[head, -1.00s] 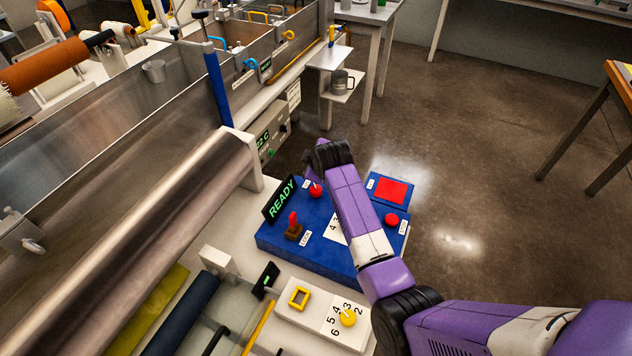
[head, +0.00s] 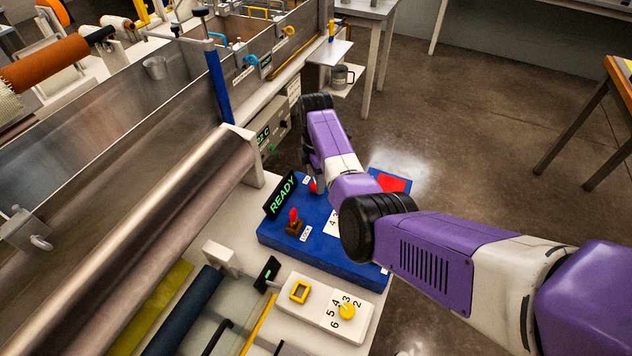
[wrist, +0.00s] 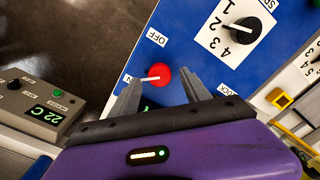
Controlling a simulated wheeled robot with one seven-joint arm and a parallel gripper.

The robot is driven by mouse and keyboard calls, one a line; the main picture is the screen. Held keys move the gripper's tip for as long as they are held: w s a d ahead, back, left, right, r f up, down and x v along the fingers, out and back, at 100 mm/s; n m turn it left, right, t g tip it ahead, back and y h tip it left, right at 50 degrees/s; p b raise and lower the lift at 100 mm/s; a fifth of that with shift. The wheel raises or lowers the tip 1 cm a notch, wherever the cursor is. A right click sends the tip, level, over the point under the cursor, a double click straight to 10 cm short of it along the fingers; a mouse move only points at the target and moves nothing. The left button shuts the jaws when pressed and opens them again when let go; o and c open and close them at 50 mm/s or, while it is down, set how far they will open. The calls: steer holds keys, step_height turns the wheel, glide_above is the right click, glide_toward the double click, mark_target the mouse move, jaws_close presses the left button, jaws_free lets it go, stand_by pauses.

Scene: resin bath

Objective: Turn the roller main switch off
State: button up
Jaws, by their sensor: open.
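The roller main switch looks to be the red rotary knob (wrist: 160,75) on the blue control box (wrist: 195,25). Its white pointer points left in the wrist view, to the label read as "ON"; the "OFF" label lies above it. In the head view the knob (head: 313,187) is partly hidden by my gripper. My gripper (wrist: 162,83) is open, with one finger on each side of the knob. I cannot tell whether the fingers touch it. The blue box (head: 330,250) carries a lit "READY" display (head: 281,195).
A red-topped lever (head: 294,220) marked "LOCK" stands on the box near the display. A black numbered dial (wrist: 240,36) is above right in the wrist view. A white panel with a yellow knob (head: 347,311) lies in front. A steel roller (head: 190,200) runs along the left.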

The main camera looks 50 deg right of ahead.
steer(key=shift+f, duration=1.15)
jaws_close()
